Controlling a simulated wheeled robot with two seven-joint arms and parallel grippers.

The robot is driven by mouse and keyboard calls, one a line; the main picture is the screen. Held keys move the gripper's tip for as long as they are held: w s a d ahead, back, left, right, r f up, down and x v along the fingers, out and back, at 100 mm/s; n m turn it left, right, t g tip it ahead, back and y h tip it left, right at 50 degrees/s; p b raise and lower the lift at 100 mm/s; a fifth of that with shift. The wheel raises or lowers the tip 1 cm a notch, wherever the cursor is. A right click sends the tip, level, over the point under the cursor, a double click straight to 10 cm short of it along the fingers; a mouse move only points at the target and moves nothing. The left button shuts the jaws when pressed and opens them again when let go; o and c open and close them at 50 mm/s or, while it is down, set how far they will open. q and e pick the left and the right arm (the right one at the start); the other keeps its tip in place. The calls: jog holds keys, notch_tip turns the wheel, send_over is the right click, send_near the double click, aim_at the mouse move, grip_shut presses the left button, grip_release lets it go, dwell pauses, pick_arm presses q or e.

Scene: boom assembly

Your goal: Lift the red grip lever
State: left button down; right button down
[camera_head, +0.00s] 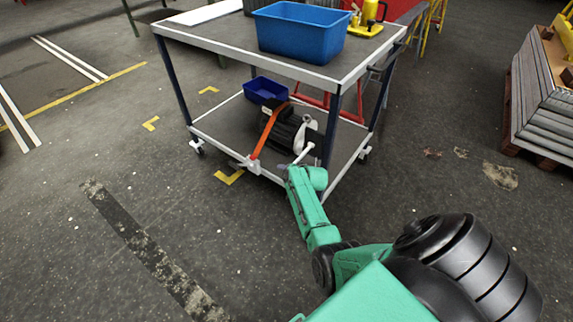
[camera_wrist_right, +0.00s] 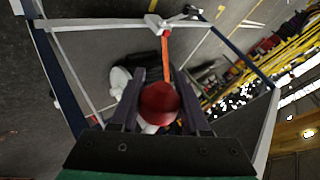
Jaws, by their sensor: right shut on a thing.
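A red rounded grip (camera_wrist_right: 158,103) sits between the two dark fingers of my right gripper (camera_wrist_right: 155,78) in the right wrist view, and the gripper is shut on it. An orange-red bar (camera_wrist_right: 165,55) shows beyond the grip; I cannot tell how the two join. In the head view a long orange-red bar (camera_head: 268,132) slants down across the front of a black machine (camera_head: 288,135) on the cart's lower shelf. My right arm reaches up to the shelf's front edge, and its fingers are hard to make out there. My left gripper is not in view.
The cart (camera_head: 225,45) has pale rails and dark blue posts; one post (camera_head: 333,115) stands close to my right arm. A large blue bin (camera_head: 300,32) is on top and a small blue bin (camera_head: 265,90) below.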

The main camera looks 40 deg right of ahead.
jog(key=shift+c, duration=1.9)
grip_release()
jog(key=shift+a+r, duration=0.1)
jog(key=shift+a, duration=0.1)
jog(key=p+v, duration=0.4)
jog(key=v, duration=1)
jog(key=shift+s+r, duration=0.15)
jog(key=shift+r, duration=0.1)
jog(key=shift+f, duration=0.1)
